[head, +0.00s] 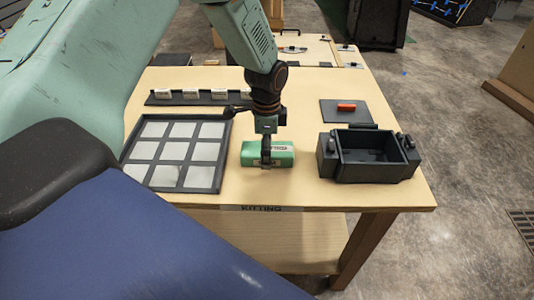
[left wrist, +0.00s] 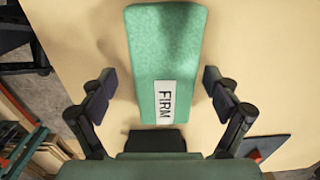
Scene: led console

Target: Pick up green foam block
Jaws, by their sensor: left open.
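The green foam block (head: 281,154) lies on the wooden table near its front edge, between a grid tray and a dark bin. In the left wrist view the block (left wrist: 168,55) carries a white label reading "FIRM". My left gripper (head: 266,160) points down at the block, and its arm hides part of the block in the head view. In the left wrist view the open gripper (left wrist: 156,90) has one finger on each side of the block's near end, with a gap on both sides. My right gripper is not in view.
The dark-framed tray (head: 219,176) with pale squares stands left of the block. The dark bin (head: 345,172) stands right. A red piece (head: 346,106) lies on a dark mat (head: 333,118) behind the bin. A rack (head: 160,98) with white labels is at the back left.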

